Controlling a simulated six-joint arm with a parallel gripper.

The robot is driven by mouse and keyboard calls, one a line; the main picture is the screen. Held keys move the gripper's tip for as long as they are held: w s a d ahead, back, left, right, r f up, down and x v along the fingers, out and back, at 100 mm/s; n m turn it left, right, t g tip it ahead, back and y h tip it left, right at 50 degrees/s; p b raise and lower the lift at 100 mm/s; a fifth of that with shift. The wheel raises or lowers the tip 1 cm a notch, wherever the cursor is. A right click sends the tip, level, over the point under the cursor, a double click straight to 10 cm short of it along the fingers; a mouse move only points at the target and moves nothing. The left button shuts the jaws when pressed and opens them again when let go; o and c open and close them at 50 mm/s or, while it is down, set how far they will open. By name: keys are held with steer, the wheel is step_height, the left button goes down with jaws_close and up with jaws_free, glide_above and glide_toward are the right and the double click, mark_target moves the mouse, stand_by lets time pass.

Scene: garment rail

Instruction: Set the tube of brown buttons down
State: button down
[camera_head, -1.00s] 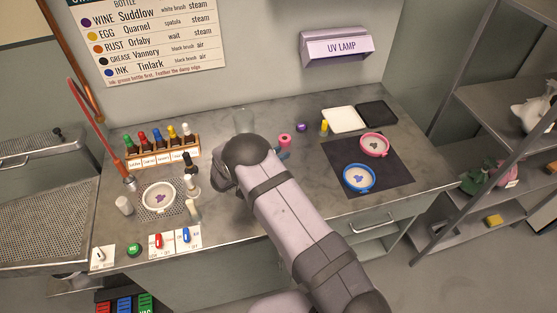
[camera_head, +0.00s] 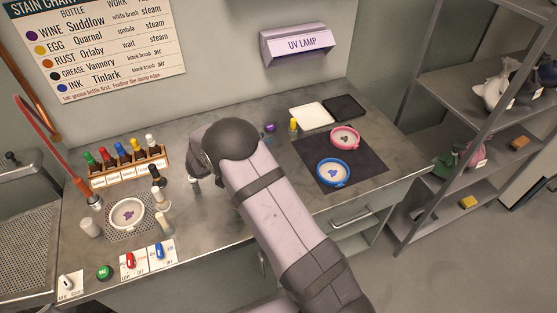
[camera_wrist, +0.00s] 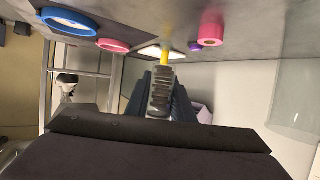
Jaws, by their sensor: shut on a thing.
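My gripper (camera_wrist: 161,95) shows in the wrist view, with dark blue parts on either side of a greyish ridged piece. In the head view my arm's rounded joint and pale link hide the gripper and the tube. The grey worktop (camera_head: 225,109) runs beneath the arm. I cannot tell whether the tube touches it.
A pink spool-like thing (camera_wrist: 211,29) and a clear glass wall (camera_wrist: 296,95) show near my gripper. The bottle rack (camera_head: 128,172) is left.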

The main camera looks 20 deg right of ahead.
steer(key=m+g+h+b, duration=0.1)
steer(key=m+g+b, duration=0.1)
steer(key=b, duration=0.2)
glide_above(295, 156)
steer(key=a, duration=0.3)
steer(key=shift+d+r, duration=0.6)
steer(key=shift+d, duration=0.85)
steer(key=shift+n+t, duration=0.3)
steer(key=shift+f+p, duration=0.7)
steer(key=shift+f, duration=4.35)
steer(key=shift+f, duration=0.15)
steer(key=c, duration=1.5)
jaws_free()
steer(key=shift+c, duration=0.2)
steer(key=v, duration=0.4)
steer(key=b+v, duration=0.1)
steer(key=v, duration=0.3)
steer(key=b+v, duration=0.1)
steer(key=v, duration=0.3)
steer(key=shift+w+r, duration=0.1)
steer(key=shift+r, duration=0.25)
